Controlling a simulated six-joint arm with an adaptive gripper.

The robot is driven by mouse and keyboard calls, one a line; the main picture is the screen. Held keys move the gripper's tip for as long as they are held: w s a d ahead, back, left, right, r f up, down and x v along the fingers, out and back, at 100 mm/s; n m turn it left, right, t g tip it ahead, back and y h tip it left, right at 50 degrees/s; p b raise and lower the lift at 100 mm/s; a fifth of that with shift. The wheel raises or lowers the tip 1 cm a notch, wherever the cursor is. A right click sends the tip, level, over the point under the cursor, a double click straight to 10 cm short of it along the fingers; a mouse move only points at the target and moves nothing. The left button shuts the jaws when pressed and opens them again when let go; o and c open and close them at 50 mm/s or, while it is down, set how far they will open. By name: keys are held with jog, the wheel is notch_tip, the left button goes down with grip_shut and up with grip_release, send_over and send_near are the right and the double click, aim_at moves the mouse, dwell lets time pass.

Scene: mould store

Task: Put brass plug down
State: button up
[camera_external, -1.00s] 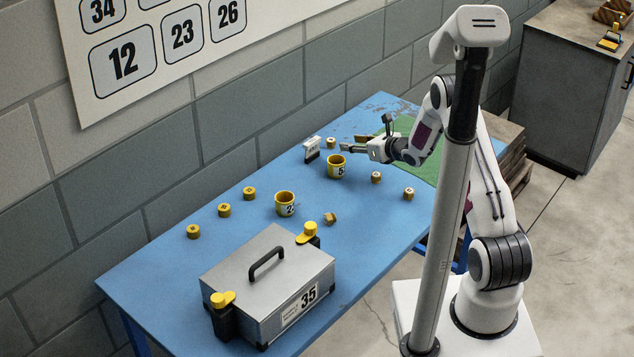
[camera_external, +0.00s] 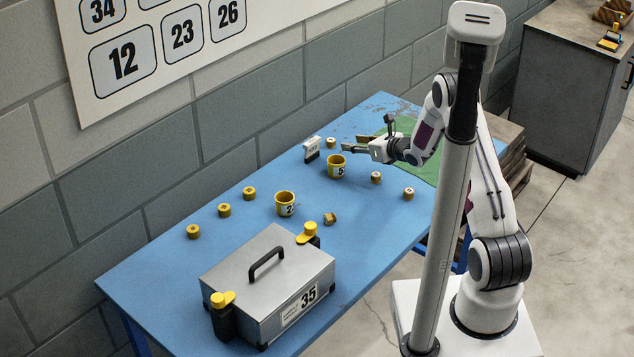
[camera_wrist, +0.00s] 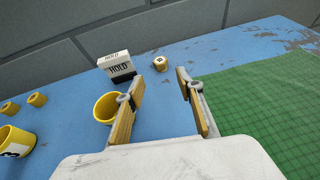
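Several small brass-coloured plugs stand on the blue table (camera_external: 150,290). One plug (camera_external: 331,143) is at the back beside the HOLD block; it also shows in the wrist view (camera_wrist: 160,63), beyond my fingertips. Others are a plug (camera_external: 376,177) and a plug (camera_external: 409,194) at the right, a darker brass plug (camera_external: 330,218) in front, and a row at the left including a plug (camera_external: 224,210). My gripper (camera_external: 357,144) is open and empty, low beside the yellow cup marked 5 (camera_external: 336,167). The wrist view shows its fingers (camera_wrist: 160,80) apart with nothing between them.
A HOLD block (camera_external: 312,149) stands behind the cup. Another yellow cup (camera_external: 285,204) stands mid-table. A grey case marked 35 (camera_external: 268,280) fills the near end. A green mat (camera_external: 405,125) lies at the far right. The wall runs along the back.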

jog(key=shift+d+r, duration=0.1)
jog(key=s+d+r+m+h, duration=0.2)
jog(key=d+r+m+h, duration=0.2)
jog(key=d+r+m, duration=0.7)
jog(key=s+d+r+m+h, duration=0.3)
jog(key=s+d+r+m, duration=0.3)
jog(key=s+r+m, duration=0.45)
jog(key=s+d+r+m+g+h, duration=0.1)
jog(key=s+d+r+m, duration=0.1)
jog(key=s+m, duration=0.45)
jog(key=s+d+r+m+g+h, duration=0.1)
jog(key=s+d+r+m, duration=0.2)
jog(key=s, duration=0.6)
jog(key=s+a+f+m+g+y, duration=0.1)
jog(key=s+f+m+g, duration=0.1)
jog(key=s+m, duration=1)
jog(key=s+g, duration=0.1)
jog(key=s, duration=0.7)
jog(key=shift+s+a+f, duration=0.15)
jog(key=shift+s+f, duration=0.1)
jog(key=shift+f, duration=0.1)
